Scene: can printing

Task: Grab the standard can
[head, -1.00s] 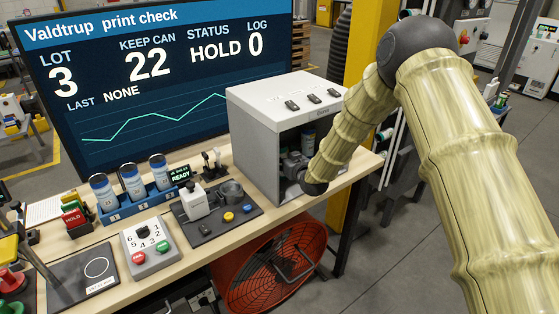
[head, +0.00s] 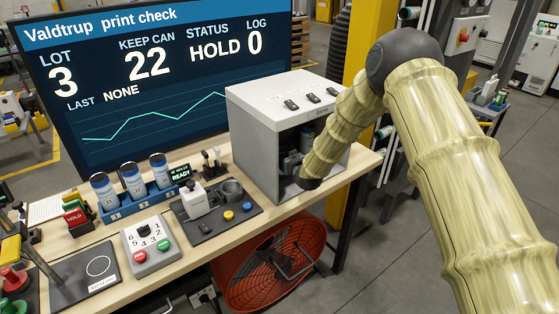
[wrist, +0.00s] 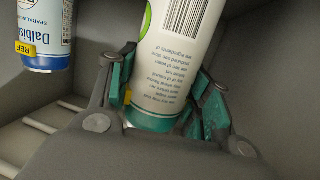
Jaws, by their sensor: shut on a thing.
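In the wrist view, my gripper (wrist: 162,97) is shut on a white can with green trim and small grey print (wrist: 172,60). The teal finger pads touch both sides of it near its teal end. A blue and white can (wrist: 45,35) with a yellow "REF" tag and "Dalbis…" lettering stands apart to the left, partly cut off by the frame. In the head view, my gripper (head: 291,164) is inside the open-fronted grey cabinet (head: 255,150), partly hidden by my arm. The held can cannot be made out there.
The cabinet's walls and roof enclose my gripper closely. On the bench to the left are a blue rack (head: 140,203) with several blue and white cans, a dark fixture plate (head: 215,215) and a dial box (head: 150,245). A big screen (head: 160,85) stands behind.

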